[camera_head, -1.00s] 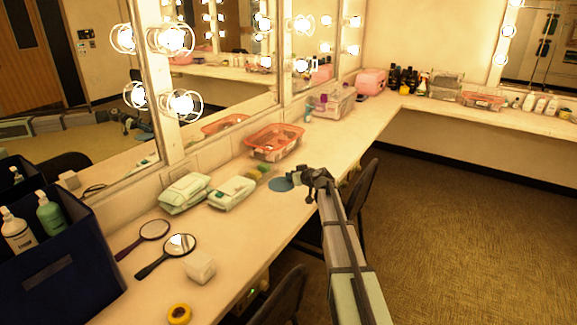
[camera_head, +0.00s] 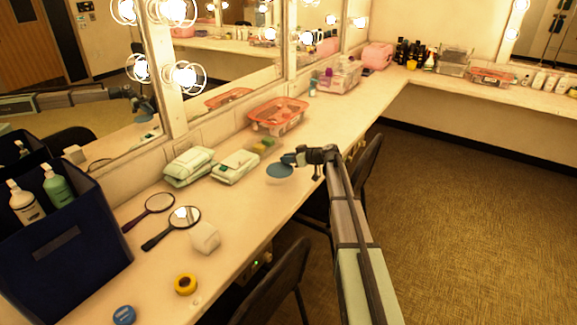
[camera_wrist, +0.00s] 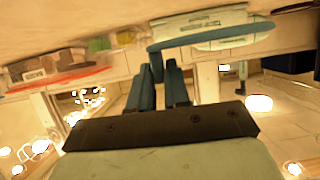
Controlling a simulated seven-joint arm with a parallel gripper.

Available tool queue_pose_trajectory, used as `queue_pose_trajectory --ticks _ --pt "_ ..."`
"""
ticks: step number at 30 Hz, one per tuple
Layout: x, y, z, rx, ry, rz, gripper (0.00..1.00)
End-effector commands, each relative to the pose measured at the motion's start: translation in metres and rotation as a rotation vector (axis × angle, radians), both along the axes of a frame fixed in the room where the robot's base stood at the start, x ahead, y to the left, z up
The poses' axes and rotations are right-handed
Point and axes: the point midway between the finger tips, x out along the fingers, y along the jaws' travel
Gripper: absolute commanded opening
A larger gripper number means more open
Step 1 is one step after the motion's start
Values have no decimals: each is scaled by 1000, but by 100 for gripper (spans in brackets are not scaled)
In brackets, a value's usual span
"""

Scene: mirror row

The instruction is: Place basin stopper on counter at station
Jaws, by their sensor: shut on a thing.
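The basin stopper (camera_head: 279,171) is a flat blue disc. It shows over the middle of the counter (camera_head: 232,226), right of the wipe packs. My gripper (camera_head: 293,159) reaches in from the right and is shut on the stopper's edge. In the wrist view my gripper (camera_wrist: 164,78) has two dark blue fingers closed at the left end of the stopper (camera_wrist: 215,35), which shows nearly edge-on. The gripped part is mostly hidden by the fingers. I cannot tell exactly how far the disc is above the counter.
Two wipe packs (camera_head: 236,166), a sponge (camera_head: 262,145) and a pink-rimmed basket (camera_head: 279,113) stand near the disc. Hand mirrors (camera_head: 184,217), a white block (camera_head: 205,237), yellow tape (camera_head: 185,284) and a navy bin (camera_head: 66,243) are at front left. Chairs (camera_head: 283,278) stand along the counter edge.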

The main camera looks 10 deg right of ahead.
Motion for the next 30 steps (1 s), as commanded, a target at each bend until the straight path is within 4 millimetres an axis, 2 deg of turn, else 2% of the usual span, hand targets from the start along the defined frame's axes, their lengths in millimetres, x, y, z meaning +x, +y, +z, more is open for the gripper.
queue_pose_trajectory --ticks 12,30 --pt "0 0 -41 2 2 -2 0" --pt "0 0 -50 0 0 -1 0"
